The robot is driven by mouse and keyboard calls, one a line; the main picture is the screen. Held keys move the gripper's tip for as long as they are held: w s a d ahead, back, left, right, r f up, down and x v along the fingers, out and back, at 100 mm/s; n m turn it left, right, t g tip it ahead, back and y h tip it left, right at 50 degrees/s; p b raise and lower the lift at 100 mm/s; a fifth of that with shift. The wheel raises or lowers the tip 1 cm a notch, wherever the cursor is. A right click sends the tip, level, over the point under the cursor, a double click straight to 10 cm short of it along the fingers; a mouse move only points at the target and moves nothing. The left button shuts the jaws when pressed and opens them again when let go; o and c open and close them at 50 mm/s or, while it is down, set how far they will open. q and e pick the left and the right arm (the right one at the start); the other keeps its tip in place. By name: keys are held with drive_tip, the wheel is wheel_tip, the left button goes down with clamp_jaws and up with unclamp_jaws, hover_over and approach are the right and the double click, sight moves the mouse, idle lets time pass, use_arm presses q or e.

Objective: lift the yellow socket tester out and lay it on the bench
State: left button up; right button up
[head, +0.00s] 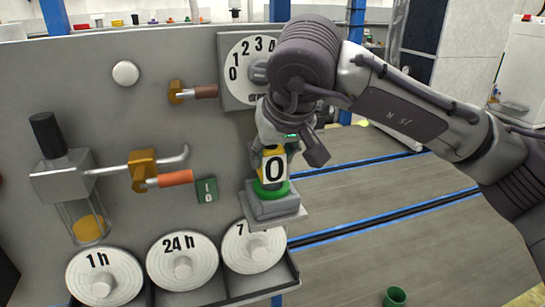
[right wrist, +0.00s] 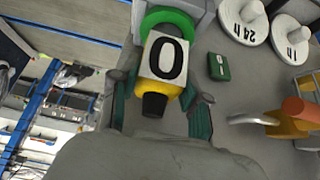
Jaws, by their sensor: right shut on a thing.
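The yellow socket tester (head: 266,171) carries a white face marked 0 and stands over a green ring (head: 271,190) on a grey socket block (head: 272,208). In the right wrist view the tester (right wrist: 158,88) shows its white face, yellow body and black end, with the green ring (right wrist: 168,22) close behind it. My right gripper (right wrist: 161,92) is shut on the tester, with a green-padded finger on each side. In the head view the right gripper (head: 272,150) is mostly hidden by its own wrist. I cannot tell whether the tester is still seated. My left gripper is out of view.
The grey panel (head: 140,50) holds an orange-tipped lever (head: 176,178), a dial (head: 245,65) and white discs marked 1 h (head: 104,277), 24 h (head: 182,262) and 7 (head: 253,247). A grey-brown surface (head: 370,215) with blue-edged strips lies to the right, with a green cup (head: 395,297).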

wheel_tip(320, 180, up, 4)
drive_tip(key=shift+d+f+p, duration=0.1)
drive_tip(key=shift+f+p, duration=0.05)
drive_tip(key=shift+p, duration=0.8)
drive_tip(key=s+d+r, duration=0.6)
drive_tip(key=s+d, duration=0.1)
drive_tip(key=d, duration=0.1)
drive_tip(key=shift+s+d, duration=0.2)
drive_tip(key=shift+d, duration=0.15)
